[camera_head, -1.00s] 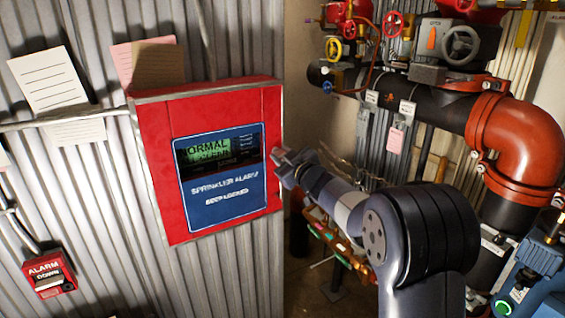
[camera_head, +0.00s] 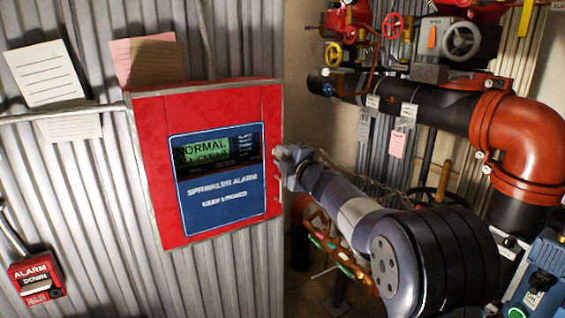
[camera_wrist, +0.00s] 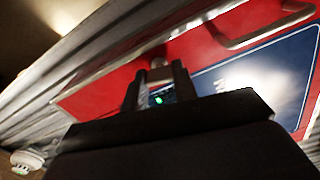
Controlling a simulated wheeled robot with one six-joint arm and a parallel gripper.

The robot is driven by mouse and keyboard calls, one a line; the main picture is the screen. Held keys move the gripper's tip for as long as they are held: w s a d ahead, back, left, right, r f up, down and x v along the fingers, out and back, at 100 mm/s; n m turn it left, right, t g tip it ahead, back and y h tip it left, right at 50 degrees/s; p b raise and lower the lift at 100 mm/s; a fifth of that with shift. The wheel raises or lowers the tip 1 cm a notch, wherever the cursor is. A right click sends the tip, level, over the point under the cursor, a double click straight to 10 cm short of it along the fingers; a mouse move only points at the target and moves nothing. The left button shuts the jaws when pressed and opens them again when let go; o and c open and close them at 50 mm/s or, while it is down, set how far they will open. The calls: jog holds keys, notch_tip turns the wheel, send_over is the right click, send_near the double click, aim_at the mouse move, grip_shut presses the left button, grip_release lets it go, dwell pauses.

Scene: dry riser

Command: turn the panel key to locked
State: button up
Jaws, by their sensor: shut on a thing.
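The red alarm panel (camera_head: 152,150) hangs on the corrugated wall, its blue plate (camera_head: 222,205) reading "SPRINKLER ALARM KEEP LOCKED". Its screen (camera_head: 205,148) shows "NORMAL" over what looks like "ALL CLEAR". My gripper (camera_head: 281,160) is at the panel's right edge, beside the blue plate. In the wrist view my gripper (camera_wrist: 159,82) reaches the red panel face (camera_wrist: 110,82), its fingers shut on a small grey piece (camera_wrist: 157,73) that looks like the panel key. The key's angle is mostly hidden by the fingers, and the head view does not show it.
A grey handle (camera_wrist: 262,36) stands out from the panel. A red "ALARM DOWN" box (camera_head: 37,280) is on the wall at lower left. Paper notes (camera_head: 45,75) hang at upper left. Pipes with a red elbow (camera_head: 535,145) and valves fill the right.

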jog(key=shift+n+b, duration=0.45)
jog(key=shift+n, duration=0.65)
jog(key=shift+o, duration=0.2)
jog(key=shift+c, duration=0.2)
jog(key=o, duration=1)
jog(key=b+v, duration=0.2)
jog(key=v, duration=0.8)
jog(key=shift+s+d, duration=0.25)
jog(key=shift+s, duration=0.1)
